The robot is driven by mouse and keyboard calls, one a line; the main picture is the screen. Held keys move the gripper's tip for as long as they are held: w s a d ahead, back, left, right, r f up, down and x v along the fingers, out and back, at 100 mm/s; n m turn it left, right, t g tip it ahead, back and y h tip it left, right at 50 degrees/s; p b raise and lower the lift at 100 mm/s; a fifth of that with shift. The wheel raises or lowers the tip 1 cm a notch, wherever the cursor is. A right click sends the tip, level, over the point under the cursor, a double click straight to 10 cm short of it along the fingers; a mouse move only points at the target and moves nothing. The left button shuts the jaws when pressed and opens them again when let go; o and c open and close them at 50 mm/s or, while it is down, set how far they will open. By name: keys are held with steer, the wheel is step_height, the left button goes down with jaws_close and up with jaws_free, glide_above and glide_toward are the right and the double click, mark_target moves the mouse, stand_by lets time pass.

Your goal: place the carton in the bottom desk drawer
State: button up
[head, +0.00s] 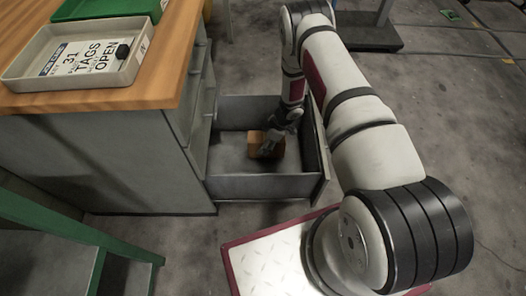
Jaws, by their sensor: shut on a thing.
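The carton (257,138) is a small brown-orange box, seen in the head view inside the open bottom desk drawer (262,187). The drawer is grey and pulled out from the desk to the right. My gripper (268,149) reaches down into the drawer and is shut on the carton, covering part of it. The carton appears low in the drawer, but I cannot tell whether it touches the drawer floor. The drawer floor around it looks bare.
The grey desk (110,160) has a wooden top (180,62) at the left. A white tray (62,82) with a sign and a dark object, and a green tray (112,8), stand on it. A green-framed piece (75,228) stands at the lower left. Grey floor lies open at the right.

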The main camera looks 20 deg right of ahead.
steer(key=shift+f+b, duration=0.8)
steer(key=shift+f, duration=1.15)
steer(key=shift+f, duration=0.1)
steer(key=o, duration=1.5)
